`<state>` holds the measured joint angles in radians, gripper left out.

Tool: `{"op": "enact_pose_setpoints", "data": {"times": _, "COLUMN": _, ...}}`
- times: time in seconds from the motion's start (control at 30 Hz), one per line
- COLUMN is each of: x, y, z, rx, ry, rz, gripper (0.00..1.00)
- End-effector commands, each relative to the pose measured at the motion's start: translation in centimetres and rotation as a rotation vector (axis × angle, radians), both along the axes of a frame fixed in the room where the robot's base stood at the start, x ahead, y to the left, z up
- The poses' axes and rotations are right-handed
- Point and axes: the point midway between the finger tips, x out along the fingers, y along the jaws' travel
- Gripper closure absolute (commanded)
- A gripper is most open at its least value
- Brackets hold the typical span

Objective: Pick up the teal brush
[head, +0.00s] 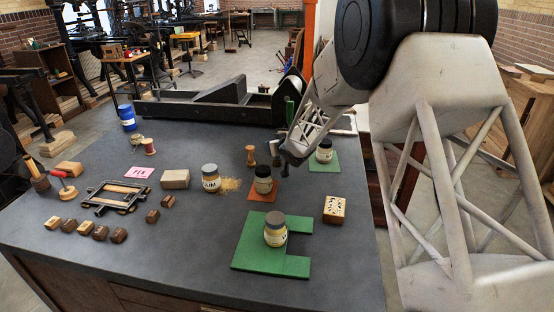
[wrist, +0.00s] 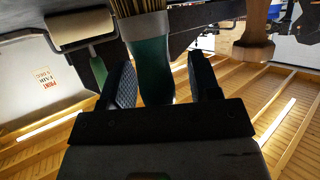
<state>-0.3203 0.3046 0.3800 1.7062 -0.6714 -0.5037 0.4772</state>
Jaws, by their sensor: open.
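The teal brush (wrist: 152,72) shows in the wrist view, its pale bristles at the top edge of the picture and its smooth teal part pointing down between my fingers. My gripper (wrist: 162,62) is open, with one black finger on each side of the brush and a visible gap at the right finger. The left finger is close to the brush; I cannot tell whether it touches. In the head view my gripper (head: 293,155) is at the back right of the bench, partly hidden by my arm. I cannot make out the brush surely there.
A roller (wrist: 80,28) with a green handle is left of the brush, and a wooden handle (wrist: 255,42) is to the right. On the bench (head: 190,245), jars, wooden blocks and a green board (head: 258,260) stand in front. A black press (head: 215,103) lies behind.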

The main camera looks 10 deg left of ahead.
Motion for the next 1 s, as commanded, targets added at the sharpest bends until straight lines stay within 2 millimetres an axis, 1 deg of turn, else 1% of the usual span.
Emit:
{"op": "enact_pose_setpoints", "data": {"times": 0.13, "x": 0.0, "y": -0.01, "z": 0.0, "rx": 0.0, "ry": 0.0, "rz": 0.0, "gripper": 0.43}}
{"op": "enact_pose_setpoints", "data": {"times": 0.17, "x": 0.0, "y": -0.01, "z": 0.0, "rx": 0.0, "ry": 0.0, "rz": 0.0, "gripper": 0.46}}
{"op": "enact_pose_setpoints", "data": {"times": 0.5, "x": 0.0, "y": -0.01, "z": 0.0, "rx": 0.0, "ry": 0.0, "rz": 0.0, "gripper": 0.98}}
{"op": "enact_pose_setpoints", "data": {"times": 0.53, "x": 0.0, "y": -0.01, "z": 0.0, "rx": 0.0, "ry": 0.0, "rz": 0.0, "gripper": 1.0}}
{"op": "enact_pose_setpoints", "data": {"times": 0.87, "x": 0.0, "y": -0.01, "z": 0.09, "rx": 0.0, "ry": 0.0, "rz": 0.0, "gripper": 1.0}}
{"op": "enact_pose_setpoints", "data": {"times": 1.0, "x": 0.0, "y": -0.01, "z": 0.49, "rx": 0.0, "ry": -0.001, "rz": 0.0, "gripper": 1.0}}
